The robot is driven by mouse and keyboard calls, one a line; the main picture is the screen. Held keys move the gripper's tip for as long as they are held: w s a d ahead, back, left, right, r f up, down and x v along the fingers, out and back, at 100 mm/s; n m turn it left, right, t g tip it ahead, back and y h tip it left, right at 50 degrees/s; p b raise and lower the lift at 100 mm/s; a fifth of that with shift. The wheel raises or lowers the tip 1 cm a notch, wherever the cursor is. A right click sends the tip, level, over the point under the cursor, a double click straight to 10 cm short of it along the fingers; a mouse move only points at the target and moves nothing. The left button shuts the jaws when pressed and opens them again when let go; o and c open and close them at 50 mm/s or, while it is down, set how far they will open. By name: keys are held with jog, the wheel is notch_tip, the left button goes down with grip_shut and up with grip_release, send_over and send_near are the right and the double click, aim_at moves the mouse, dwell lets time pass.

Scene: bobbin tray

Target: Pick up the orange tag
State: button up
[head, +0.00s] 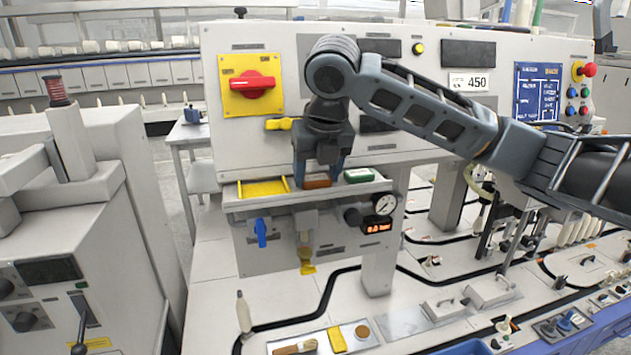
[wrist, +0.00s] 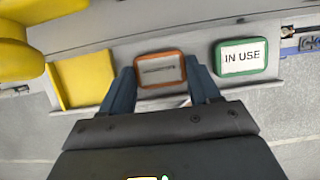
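The orange tag (wrist: 161,82) is a small orange-rimmed plate with a grey face and small lettering I cannot read. In the head view the orange tag (head: 317,182) lies in the shallow tray, between a yellow area and a green tag. My gripper (head: 319,178) points down over it. In the wrist view my gripper (wrist: 159,72) is open, with one dark blue finger at the tag's left side and one at its right. The fingers are close to its edges; I cannot tell if they touch it.
The green tag (wrist: 240,57), reading IN USE, lies right of the right finger. A yellow plate (wrist: 80,80) lies to the left. The tray (head: 235,205) juts from a panel with a red knob (head: 253,84) and a yellow lever (head: 280,124).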

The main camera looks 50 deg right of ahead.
jog(key=c, duration=0.5)
jog(key=shift+o, duration=0.2)
jog(key=shift+r, duration=0.15)
